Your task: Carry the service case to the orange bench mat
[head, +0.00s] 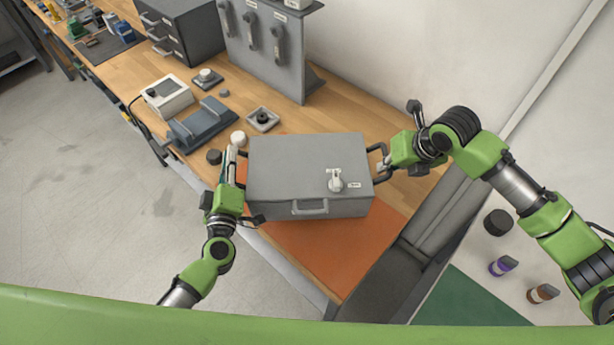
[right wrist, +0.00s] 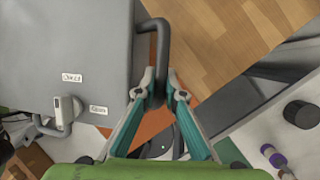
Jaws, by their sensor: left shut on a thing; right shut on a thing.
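The grey service case (head: 290,165) is over the orange bench mat (head: 350,262), which shows in front of it and at its left edge. I cannot tell whether the case rests on the mat or hangs just above it. My left gripper (head: 236,165) is shut at the case's left side, and its handle there is mostly hidden. My right gripper (head: 383,162) is shut on the dark right side handle. In the right wrist view the fingers (right wrist: 157,92) close around this handle (right wrist: 163,40), beside the case wall (right wrist: 70,50).
Left of the case are a white knob (head: 238,138), a dark round piece (head: 214,157) and a blue-grey cradle (head: 202,122). A tool panel (head: 265,45) stands behind. Dark and coloured cylinders (head: 497,222) stand at the right. The mat's front part is clear.

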